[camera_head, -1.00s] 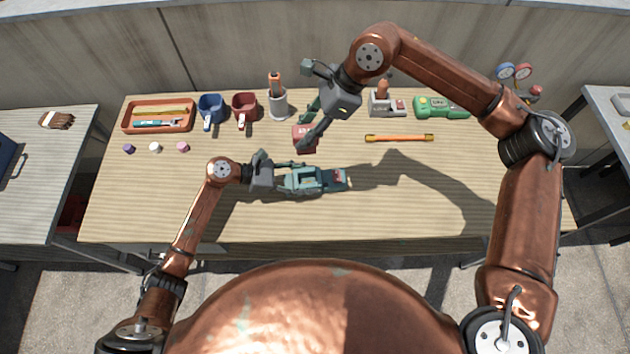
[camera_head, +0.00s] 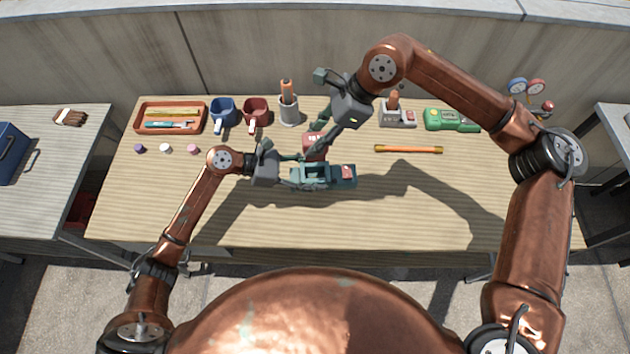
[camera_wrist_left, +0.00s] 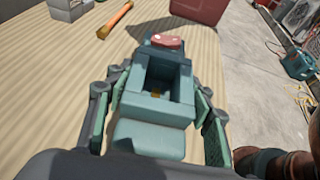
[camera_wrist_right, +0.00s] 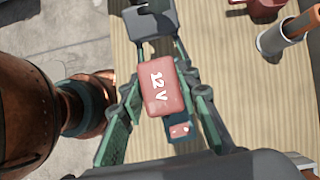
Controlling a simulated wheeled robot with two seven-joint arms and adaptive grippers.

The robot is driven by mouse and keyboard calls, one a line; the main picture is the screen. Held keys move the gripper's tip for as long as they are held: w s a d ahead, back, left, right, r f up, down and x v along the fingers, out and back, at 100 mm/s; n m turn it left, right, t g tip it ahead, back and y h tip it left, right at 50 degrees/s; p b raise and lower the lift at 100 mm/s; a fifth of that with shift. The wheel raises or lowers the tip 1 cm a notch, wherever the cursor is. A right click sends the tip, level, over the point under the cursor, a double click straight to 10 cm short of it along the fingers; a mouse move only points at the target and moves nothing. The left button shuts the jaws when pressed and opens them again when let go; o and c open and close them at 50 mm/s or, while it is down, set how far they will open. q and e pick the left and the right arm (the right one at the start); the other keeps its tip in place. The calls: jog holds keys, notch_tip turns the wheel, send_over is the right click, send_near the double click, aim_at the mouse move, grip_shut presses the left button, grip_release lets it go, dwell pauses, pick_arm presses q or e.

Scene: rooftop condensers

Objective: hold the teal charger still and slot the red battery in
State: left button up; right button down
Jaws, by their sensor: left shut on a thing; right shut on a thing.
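The teal charger (camera_head: 312,184) is held by my left gripper (camera_head: 289,171), its fingers along its two sides. In the left wrist view the charger's slot (camera_wrist_left: 159,84) is open and empty, with a red patch at the far end. My right gripper (camera_head: 321,134) is shut on the red battery (camera_head: 314,147), just beyond the charger in the head view. The left wrist view shows the battery (camera_wrist_left: 199,10) apart from the slot. In the right wrist view the battery (camera_wrist_right: 162,90), marked "12 V", hides part of the charger (camera_wrist_right: 179,131).
An orange stick (camera_head: 408,149) lies right. The bench's front is clear.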

aim_at(314, 170)
pick_arm(q)
jog(key=shift+r, duration=0.55)
jog(key=shift+f, duration=3.95)
jog(key=shift+f, duration=0.45)
jog(key=o, duration=1.7)
jog(key=shift+c, duration=0.2)
jog(key=shift+f, duration=0.1)
jog(key=c, duration=1)
pick_arm(e)
notch_tip(314, 170, down, 14)
jog(key=shift+r, duration=0.15)
